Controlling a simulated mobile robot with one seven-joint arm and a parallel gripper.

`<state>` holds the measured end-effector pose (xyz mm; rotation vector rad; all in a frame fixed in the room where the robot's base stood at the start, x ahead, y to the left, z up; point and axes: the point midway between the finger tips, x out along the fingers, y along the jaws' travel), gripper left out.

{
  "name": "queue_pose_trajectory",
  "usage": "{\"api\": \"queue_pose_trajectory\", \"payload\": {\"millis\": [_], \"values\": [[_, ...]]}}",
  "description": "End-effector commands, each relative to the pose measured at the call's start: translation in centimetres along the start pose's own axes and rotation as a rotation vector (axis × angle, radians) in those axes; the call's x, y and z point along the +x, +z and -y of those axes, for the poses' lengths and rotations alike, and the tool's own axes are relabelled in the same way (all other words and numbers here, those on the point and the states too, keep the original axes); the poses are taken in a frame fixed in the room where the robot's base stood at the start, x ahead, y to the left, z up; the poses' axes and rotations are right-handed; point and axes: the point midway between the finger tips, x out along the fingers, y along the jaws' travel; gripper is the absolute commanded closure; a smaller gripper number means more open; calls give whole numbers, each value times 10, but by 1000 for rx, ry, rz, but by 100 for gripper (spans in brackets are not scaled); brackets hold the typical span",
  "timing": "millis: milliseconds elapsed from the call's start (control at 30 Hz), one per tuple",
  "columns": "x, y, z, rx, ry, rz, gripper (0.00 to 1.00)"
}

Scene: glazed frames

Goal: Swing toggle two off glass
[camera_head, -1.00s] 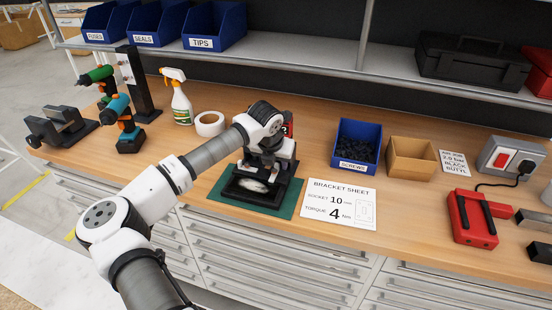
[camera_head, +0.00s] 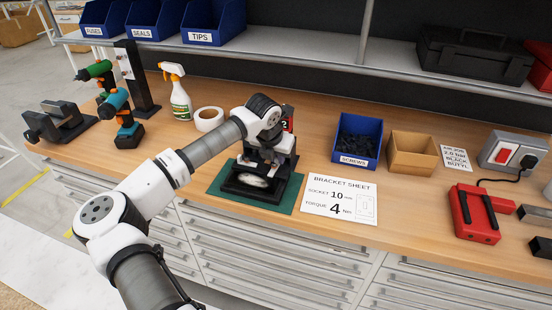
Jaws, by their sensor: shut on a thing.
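A black glazed frame (camera_head: 250,195) lies on a green mat (camera_head: 287,201) on the bench, with a pale pane (camera_head: 253,181) showing in its opening. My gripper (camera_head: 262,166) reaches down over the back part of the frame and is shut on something. My wrist and the jaws hide what it grips; it is likely a toggle at the frame, but I cannot tell its angle. A red tag with a "2" (camera_head: 288,117) shows just behind and right of my wrist.
A bracket sheet (camera_head: 341,197) lies right of the mat. A blue screws bin (camera_head: 356,140) and a cardboard box (camera_head: 412,152) stand behind it. A tape roll (camera_head: 208,119), spray bottle (camera_head: 180,100) and drills (camera_head: 119,115) stand left. A shelf overhangs the back.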

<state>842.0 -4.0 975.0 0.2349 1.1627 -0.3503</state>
Motion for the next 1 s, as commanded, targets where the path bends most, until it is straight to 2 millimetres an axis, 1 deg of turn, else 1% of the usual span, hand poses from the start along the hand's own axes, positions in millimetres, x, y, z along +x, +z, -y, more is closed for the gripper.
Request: {"api": "queue_pose_trajectory", "payload": {"millis": [33, 233, 1000], "values": [[4, -1, 0, 25, -10, 2, 100], [5, -2, 2, 170, -70, 3, 100], [-2, -5, 14, 845, -352, 2, 100]]}}
